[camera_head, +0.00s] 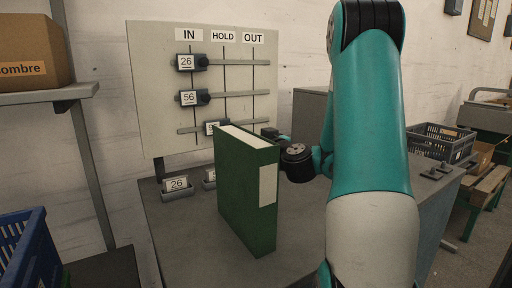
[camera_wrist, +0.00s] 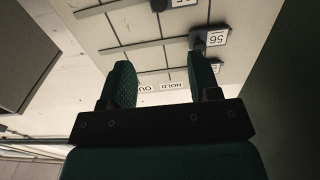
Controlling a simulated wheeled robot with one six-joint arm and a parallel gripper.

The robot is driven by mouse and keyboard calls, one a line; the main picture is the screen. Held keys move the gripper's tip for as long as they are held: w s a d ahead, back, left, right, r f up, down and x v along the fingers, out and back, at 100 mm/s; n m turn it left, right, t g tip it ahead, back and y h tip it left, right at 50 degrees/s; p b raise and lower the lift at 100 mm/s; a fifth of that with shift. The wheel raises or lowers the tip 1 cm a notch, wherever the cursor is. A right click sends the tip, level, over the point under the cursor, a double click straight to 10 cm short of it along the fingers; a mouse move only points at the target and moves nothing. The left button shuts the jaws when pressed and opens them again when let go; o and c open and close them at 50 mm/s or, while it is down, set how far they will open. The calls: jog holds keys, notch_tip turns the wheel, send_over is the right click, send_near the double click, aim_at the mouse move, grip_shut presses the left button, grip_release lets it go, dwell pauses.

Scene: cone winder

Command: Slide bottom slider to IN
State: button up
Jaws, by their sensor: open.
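The bottom slider (camera_head: 211,128) sits on the lowest rail near the HOLD line, on its IN side. In the head view a green binder (camera_head: 247,190) hides part of its label and knob. In the upside-down wrist view the slider (camera_wrist: 184,3) is cut by the top edge. My gripper (camera_head: 271,134) is by the OUT side of the lowest rail, partly hidden behind the binder. In the wrist view its fingers (camera_wrist: 161,80) are apart, with nothing between them. The IN sign (camera_head: 189,34) is at the board's top left.
The top slider (camera_head: 186,63) and middle slider (camera_head: 189,98) are at IN. A tag reading 26 (camera_head: 176,184) stands on the grey bench (camera_head: 180,235), with another tag partly hidden by the binder. The binder stands upright in front of the board. A shelf with a box (camera_head: 33,50) is left.

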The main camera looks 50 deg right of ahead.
jog(key=shift+r, duration=0.1)
jog(key=c, duration=0.4)
jog(key=shift+w+d+r+m+y+p, duration=0.4)
jog(key=shift+w+d+r+y+p, duration=0.4)
jog(key=shift+p, duration=0.45)
grip_shut()
jog(key=w+d+r+m+g+y+p, duration=0.1)
jog(key=d+r+m+g+y+p, duration=0.35)
jog(key=d+p, duration=0.75)
jog(key=shift+w+a+f+m+t+y+p, duration=0.25)
jog(key=shift+w+a+f+m+y+p, duration=0.4)
jog(key=shift+w, duration=1.2)
jog(key=shift+w+a+f+m+t+y+p, duration=0.25)
jog(key=shift+w+a+f+p, duration=0.7)
jog(key=shift+w, duration=0.9)
jog(key=shift+w+a+f+m+t+y+p, duration=0.4)
jog(key=shift+w+a+f, duration=0.6)
jog(key=shift+w, duration=0.85)
